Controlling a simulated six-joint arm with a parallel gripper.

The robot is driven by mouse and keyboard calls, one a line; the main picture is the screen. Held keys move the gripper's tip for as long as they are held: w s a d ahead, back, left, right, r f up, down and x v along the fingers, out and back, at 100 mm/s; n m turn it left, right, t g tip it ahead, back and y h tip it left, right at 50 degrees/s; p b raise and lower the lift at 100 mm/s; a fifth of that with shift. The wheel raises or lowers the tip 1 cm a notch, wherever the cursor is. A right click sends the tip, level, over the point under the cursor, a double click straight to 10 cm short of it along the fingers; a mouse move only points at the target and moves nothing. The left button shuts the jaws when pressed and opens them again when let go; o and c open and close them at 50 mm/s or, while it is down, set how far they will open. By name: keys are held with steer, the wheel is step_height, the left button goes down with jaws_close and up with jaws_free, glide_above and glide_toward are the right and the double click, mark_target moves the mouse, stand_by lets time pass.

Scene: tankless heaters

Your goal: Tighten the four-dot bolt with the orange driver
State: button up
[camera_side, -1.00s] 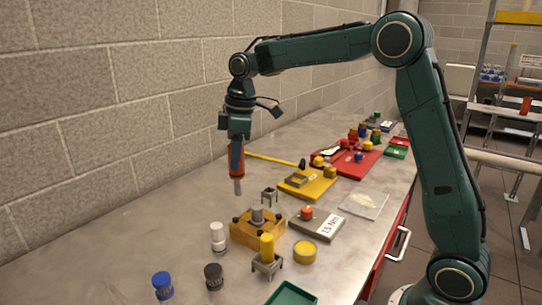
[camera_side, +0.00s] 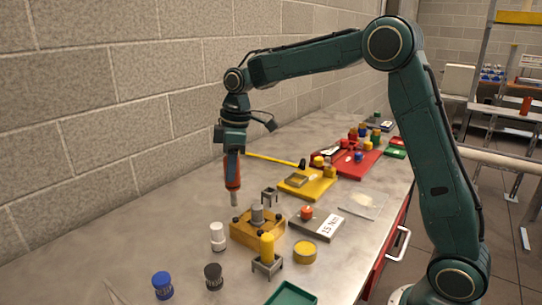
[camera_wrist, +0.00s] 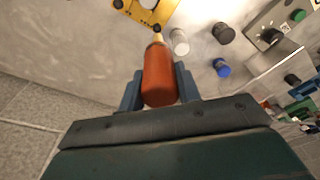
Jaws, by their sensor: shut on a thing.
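My gripper (camera_side: 231,158) is shut on the orange driver (camera_side: 232,172), which hangs upright with its grey tip pointing down. The driver also shows between my jaws in the wrist view (camera_wrist: 159,76). The yellow block (camera_side: 243,232) with a grey cylinder (camera_side: 257,214) on top stands on the bench, with dark bolts at its corners. The driver's tip is above the block's left corner in the side view, close to a bolt (camera_wrist: 157,28) in the wrist view. The dots on the bolts are too small to read.
A white capped bottle (camera_side: 218,236), a dark one (camera_side: 213,276) and a blue one (camera_side: 162,285) stand left and in front of the block. An empty holder (camera_side: 269,194) is behind the block.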

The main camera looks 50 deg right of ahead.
steer(key=shift+f, duration=1.65)
steer(key=shift+f, duration=0.65)
stand_by(2.1)
steer(key=shift+r, duration=3.6)
steer(key=shift+d, duration=0.1)
